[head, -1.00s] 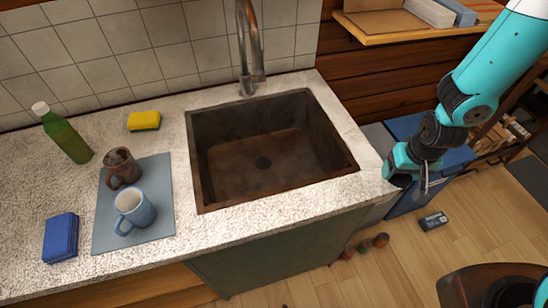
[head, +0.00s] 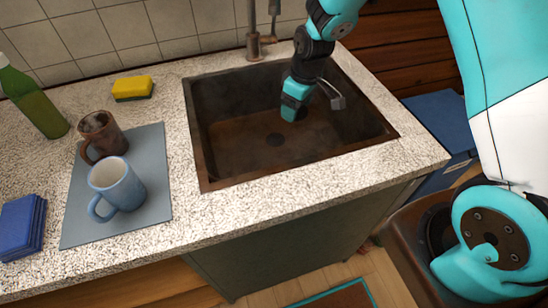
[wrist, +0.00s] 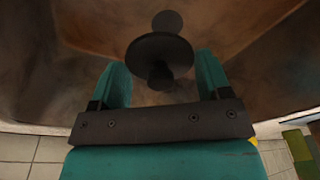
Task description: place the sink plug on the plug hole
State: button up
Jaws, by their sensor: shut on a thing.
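The sink plug (wrist: 160,55) is a dark round disc with a short knob, seen in the wrist view between my teal fingers. My gripper (head: 293,108) is shut on it and hangs inside the brown sink (head: 226,150); it also fills the lower part of the wrist view (wrist: 160,78). The plug cannot be made out in the head view. The plug hole (head: 275,139) is a dark round spot in the sink floor, a little below and left of my gripper in the head view. In the wrist view the hole (wrist: 167,20) shows just beyond the disc, partly overlapped by it.
The faucet (head: 254,40) stands behind the sink. A blue mug (head: 120,183) and a brown mug (head: 103,135) stand on a grey mat (head: 153,160) at the left.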

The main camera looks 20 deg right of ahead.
aim_at(274, 140)
jog(key=w+a+f+n+b, duration=0.1)
jog(key=f+n+b, duration=0.1)
jog(key=f+b, duration=0.1)
jog(key=w+a+f+n+b, duration=0.1)
jog(key=a+f+n+b, duration=0.1)
jog(key=f, duration=0.3)
jog(key=w+a+f+n+b, duration=0.1)
jog(key=w+f+n+b, duration=0.1)
jog(key=f+b, duration=0.2)
jog(key=shift+a+f+g, duration=0.15)
jog(key=shift+f+g, duration=0.15)
jog(key=shift+f, duration=0.05)
jog(key=shift+f, duration=0.15)
jog(key=o, duration=0.9)
